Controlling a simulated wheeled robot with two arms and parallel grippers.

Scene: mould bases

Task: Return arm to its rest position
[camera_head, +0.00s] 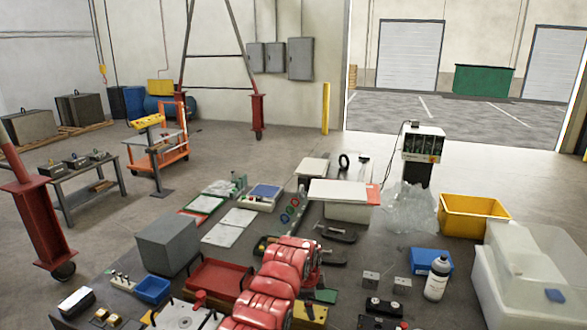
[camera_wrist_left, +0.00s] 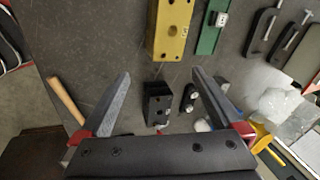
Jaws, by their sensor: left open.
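My left gripper (camera_wrist_left: 160,72) is open in the left wrist view. Its two grey fingers stand wide apart, with red parts at their bases, and nothing is between them. Beyond the fingers I see a yellow block with holes (camera_wrist_left: 170,30) and a black block (camera_wrist_left: 157,102) on the dark table top. In the head view my red jointed left arm (camera_head: 272,285) comes in from the bottom and reaches over the table. Its jaws cannot be clearly made out there. My right gripper is not in view.
The table is crowded. A red tray (camera_head: 215,282) and a grey block (camera_head: 167,244) lie left of the arm. Black clamps (camera_head: 337,234) lie beyond it. A white bottle (camera_head: 437,280), a yellow bin (camera_head: 473,214) and a translucent container (camera_head: 520,270) stand on the right.

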